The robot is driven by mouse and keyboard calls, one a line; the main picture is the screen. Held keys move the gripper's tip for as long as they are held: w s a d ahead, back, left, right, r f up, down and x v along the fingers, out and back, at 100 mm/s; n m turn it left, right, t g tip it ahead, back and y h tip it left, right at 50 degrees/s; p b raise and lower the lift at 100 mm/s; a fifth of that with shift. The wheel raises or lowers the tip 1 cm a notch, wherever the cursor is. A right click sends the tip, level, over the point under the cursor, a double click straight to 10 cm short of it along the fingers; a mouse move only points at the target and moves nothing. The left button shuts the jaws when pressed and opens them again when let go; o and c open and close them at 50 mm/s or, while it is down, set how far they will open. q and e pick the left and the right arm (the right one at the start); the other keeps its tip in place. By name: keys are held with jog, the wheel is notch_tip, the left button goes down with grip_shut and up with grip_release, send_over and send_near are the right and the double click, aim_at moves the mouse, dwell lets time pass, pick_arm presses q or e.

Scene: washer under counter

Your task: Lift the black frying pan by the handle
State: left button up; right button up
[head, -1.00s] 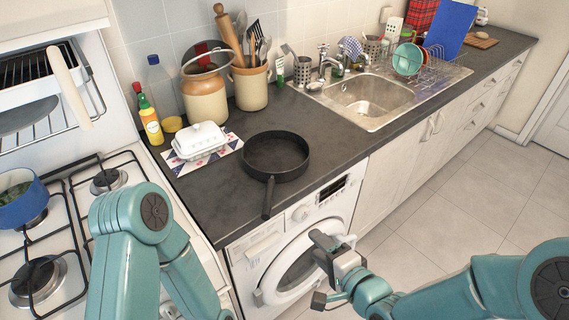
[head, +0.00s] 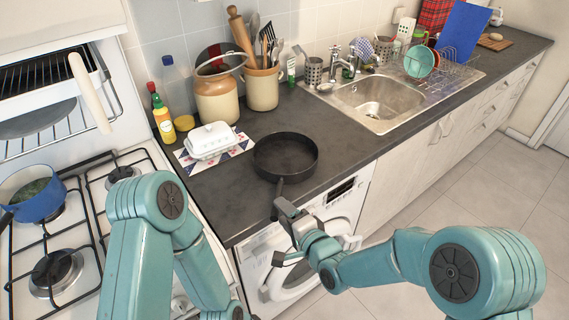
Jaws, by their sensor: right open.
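The black frying pan (head: 286,157) sits flat on the dark counter, left of the sink. Its handle (head: 279,187) points toward me, over the counter's front edge. My right gripper (head: 280,207) is open at the near end of the handle, in front of the counter edge above the washer.
A white butter dish (head: 211,139) on a patterned mat is left of the pan. Jars of utensils (head: 262,88) stand behind. The sink (head: 380,98) is to the right. The washer (head: 300,240) is under the counter. A blue pot (head: 35,195) sits on the stove.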

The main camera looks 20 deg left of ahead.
jog(key=p+x, duration=0.1)
jog(key=x, duration=0.3)
jog(key=shift+w+r+p, duration=0.1)
jog(key=shift+p, duration=0.25)
jog(key=shift+w+a, duration=0.2)
jog(key=shift+a, duration=0.05)
jog(key=shift+w+f, duration=0.15)
jog(key=shift+f, duration=0.05)
grip_shut()
jog(key=shift+r, duration=0.15)
jog(key=shift+a+r, duration=0.1)
